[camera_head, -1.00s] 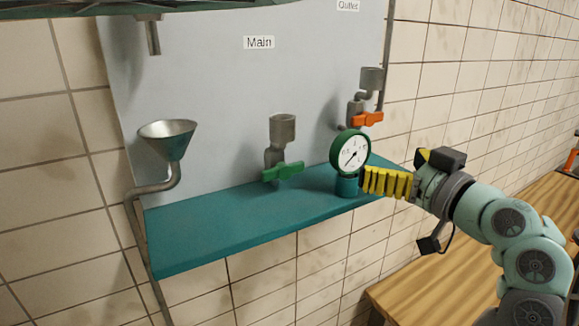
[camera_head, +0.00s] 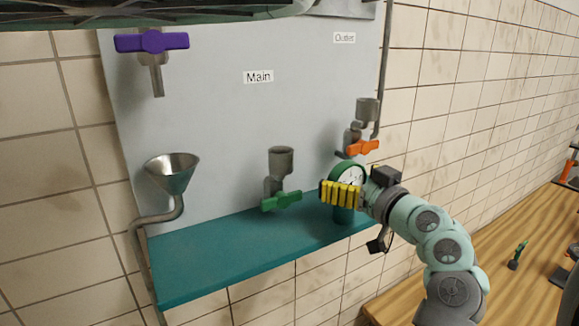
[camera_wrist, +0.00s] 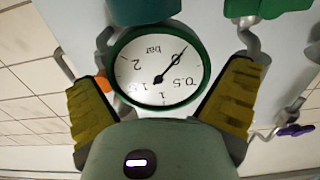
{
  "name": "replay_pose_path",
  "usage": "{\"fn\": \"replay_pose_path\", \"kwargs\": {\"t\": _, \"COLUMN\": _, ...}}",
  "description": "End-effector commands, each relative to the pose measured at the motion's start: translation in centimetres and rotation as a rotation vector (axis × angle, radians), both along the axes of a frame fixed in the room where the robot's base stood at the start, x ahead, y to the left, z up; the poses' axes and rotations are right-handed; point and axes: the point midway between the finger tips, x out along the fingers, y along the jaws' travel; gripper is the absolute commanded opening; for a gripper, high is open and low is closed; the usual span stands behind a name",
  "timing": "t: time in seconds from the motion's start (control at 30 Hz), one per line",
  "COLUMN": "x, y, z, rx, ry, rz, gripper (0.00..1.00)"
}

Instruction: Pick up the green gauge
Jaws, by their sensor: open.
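The green gauge (camera_head: 350,173) has a round white dial and a green rim, and stands upright on the teal shelf toward its right end. My gripper (camera_head: 341,194) is in front of it in the head view and hides its lower part. In the wrist view the gauge (camera_wrist: 160,66) appears upside down, between and just beyond the two yellow fingers of my open gripper (camera_wrist: 165,105). The fingers stand apart on either side of the dial, with no clear contact visible.
The teal shelf (camera_head: 230,251) also sits below a green-handled valve (camera_head: 281,200), an orange-handled valve (camera_head: 362,147) and a metal funnel (camera_head: 172,172). A purple-handled valve (camera_head: 152,41) is higher at left. A wooden bench (camera_head: 495,258) stands at right. The shelf's left part is clear.

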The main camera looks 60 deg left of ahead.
Motion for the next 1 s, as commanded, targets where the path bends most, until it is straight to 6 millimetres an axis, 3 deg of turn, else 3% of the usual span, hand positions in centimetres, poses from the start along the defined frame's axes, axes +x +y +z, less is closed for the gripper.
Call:
{"fn": "replay_pose_path", "kwargs": {"t": 0.4, "x": -0.08, "y": 0.84, "z": -0.08, "rx": -0.001, "ry": -0.002, "rz": 0.003, "gripper": 1.0}}
{"fn": "replay_pose_path", "kwargs": {"t": 1.0, "x": 0.04, "y": 0.75, "z": -0.1, "rx": -0.001, "ry": -0.001, "rz": 0.0, "gripper": 0.41}}
